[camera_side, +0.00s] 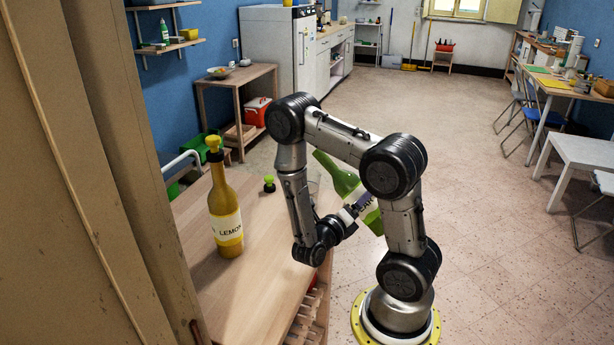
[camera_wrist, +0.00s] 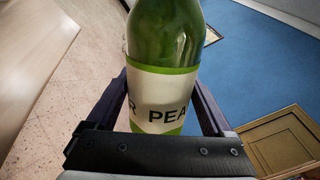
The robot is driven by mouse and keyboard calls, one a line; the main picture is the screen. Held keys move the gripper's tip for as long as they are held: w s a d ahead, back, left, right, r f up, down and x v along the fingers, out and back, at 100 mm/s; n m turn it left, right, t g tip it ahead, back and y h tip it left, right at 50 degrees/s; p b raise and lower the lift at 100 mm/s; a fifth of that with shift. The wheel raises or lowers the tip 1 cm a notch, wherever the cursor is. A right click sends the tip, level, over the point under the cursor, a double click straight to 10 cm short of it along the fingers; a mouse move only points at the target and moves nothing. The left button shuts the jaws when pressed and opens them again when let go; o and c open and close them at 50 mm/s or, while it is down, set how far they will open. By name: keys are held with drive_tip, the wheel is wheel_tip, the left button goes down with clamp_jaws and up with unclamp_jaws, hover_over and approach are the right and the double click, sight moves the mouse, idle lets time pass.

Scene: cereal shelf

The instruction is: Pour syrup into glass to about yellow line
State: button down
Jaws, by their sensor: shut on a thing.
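My gripper (camera_side: 350,214) is shut on a green bottle (camera_side: 345,181), which is tilted, its narrower end towards the upper left. In the wrist view, my gripper's fingers (camera_wrist: 162,88) stand on both sides of the green bottle (camera_wrist: 166,40), around its white label, which reads in part "R PEA". A faint clear glass (camera_side: 314,181) seems to stand on the wooden table just left of the bottle, partly hidden by my arm. Its yellow line and any syrup in it cannot be made out. The bottle's mouth does not show clearly.
A yellow-brown lemon bottle (camera_side: 225,213) with a yellow stopper stands upright on the wooden table (camera_side: 262,262) at the left. A small green-yellow stopper (camera_side: 269,184) sits near the table's middle. A tall brown panel (camera_side: 90,170) fills the left edge.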

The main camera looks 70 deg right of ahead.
drive_tip(key=shift+s+a+f+n, duration=0.2)
drive_tip(key=shift+s+f+n, duration=0.25)
drive_tip(key=shift+n, duration=0.35)
idle(1.4)
drive_tip(key=shift+s+r+n, duration=0.4)
drive_tip(key=shift+r+n, duration=0.45)
drive_tip(key=shift+n, duration=0.05)
idle(1.6)
drive_tip(key=shift+w+r+n, duration=0.3)
drive_tip(key=shift+r+n, duration=0.2)
drive_tip(key=shift+n, duration=0.4)
idle(1.6)
drive_tip(key=shift+r+n, duration=0.3)
drive_tip(key=shift+r, duration=0.15)
idle(0.3)
